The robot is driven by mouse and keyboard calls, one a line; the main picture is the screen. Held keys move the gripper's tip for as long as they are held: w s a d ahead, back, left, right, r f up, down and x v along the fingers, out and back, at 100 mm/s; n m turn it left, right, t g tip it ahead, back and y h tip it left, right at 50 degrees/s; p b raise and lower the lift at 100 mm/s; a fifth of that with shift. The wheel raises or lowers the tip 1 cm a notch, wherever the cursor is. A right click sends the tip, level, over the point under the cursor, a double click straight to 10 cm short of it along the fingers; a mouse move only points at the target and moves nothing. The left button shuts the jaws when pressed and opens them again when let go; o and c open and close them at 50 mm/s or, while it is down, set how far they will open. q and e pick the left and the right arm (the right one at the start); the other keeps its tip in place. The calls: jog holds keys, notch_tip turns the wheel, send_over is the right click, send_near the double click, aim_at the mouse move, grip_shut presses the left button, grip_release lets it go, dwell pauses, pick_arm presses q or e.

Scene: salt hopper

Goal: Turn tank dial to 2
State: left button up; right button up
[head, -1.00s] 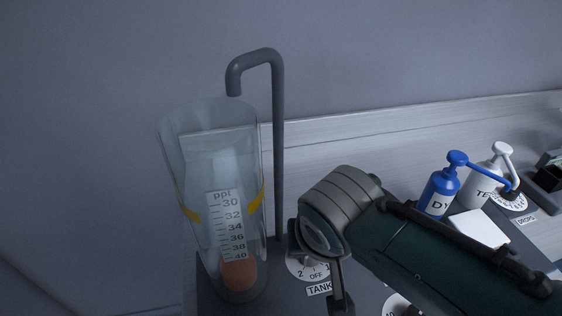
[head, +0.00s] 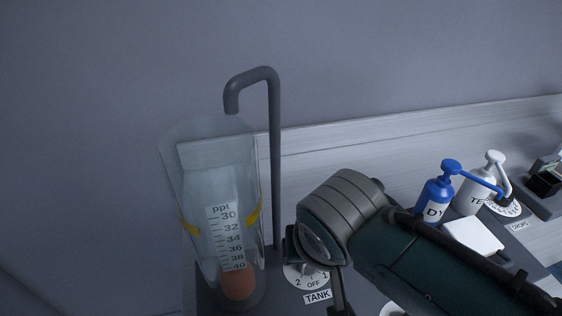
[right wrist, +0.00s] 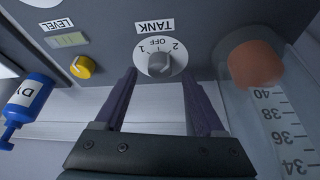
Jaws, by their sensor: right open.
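In the head view the dial (head: 300,280) is partly covered by my right gripper. My right gripper (right wrist: 159,76) is open, with one finger on each side of the knob and a visible gap to it. The knob's pointer setting is too small to read surely. My left gripper is not in view.
A clear tank (head: 190,160) with a ppt scale and an orange ball (head: 238,283) stands left of the dial, beside a bent grey pipe (head: 275,150).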

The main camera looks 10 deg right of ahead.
jog(key=p+v, duration=0.1)
jog(key=v, duration=0.6)
jog(key=shift+r+p, duration=0.35)
jog(key=shift+p, duration=0.05)
jog(key=shift+s, duration=0.1)
